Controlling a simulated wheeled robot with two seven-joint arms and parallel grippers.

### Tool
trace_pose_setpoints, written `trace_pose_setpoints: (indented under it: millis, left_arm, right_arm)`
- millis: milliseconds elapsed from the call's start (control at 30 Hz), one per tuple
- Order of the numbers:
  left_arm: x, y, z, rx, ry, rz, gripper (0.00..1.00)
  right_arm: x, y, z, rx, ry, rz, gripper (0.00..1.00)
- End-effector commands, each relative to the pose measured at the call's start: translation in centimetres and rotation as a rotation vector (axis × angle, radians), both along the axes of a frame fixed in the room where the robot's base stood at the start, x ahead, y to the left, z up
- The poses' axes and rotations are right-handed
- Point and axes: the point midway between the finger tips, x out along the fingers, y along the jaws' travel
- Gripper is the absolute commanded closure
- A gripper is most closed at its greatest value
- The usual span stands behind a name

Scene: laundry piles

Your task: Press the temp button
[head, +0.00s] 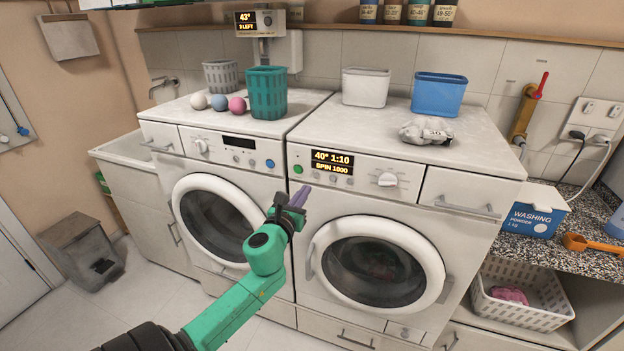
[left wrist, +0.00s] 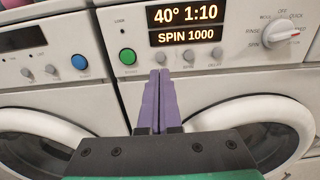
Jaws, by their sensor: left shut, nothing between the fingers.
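The right-hand washing machine (head: 300,225) has a lit display (head: 332,162) reading 40° 1:10 and SPIN 1000, which also shows in the left wrist view (left wrist: 187,25). Below the display sit three small grey buttons; the leftmost button (left wrist: 161,57) is just above my fingertips in the left wrist view. The small labels under these buttons are hard to read, and the leftmost one's is hidden. My left gripper (head: 298,196) has purple fingers, shut and empty, in front of the machine below the panel; the fingers also show in the left wrist view (left wrist: 160,76). Contact cannot be told.
A green button (left wrist: 127,56) lies left of the display, and a program dial (left wrist: 281,32) to its right. The left-hand machine has a blue button (left wrist: 79,62). A teal basket (head: 267,94) and blue bin (head: 438,95) stand on top. The space before the panel is clear.

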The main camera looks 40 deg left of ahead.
Motion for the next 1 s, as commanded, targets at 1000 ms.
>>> trace_pose_setpoints:
  millis: [1000]
  left_arm:
    - [7.4,2.6,0.2,0.0,-0.003,0.001,1.0]
  right_arm:
    - [-0.3,0.3,0.2,0.004,0.005,-0.002,0.5]
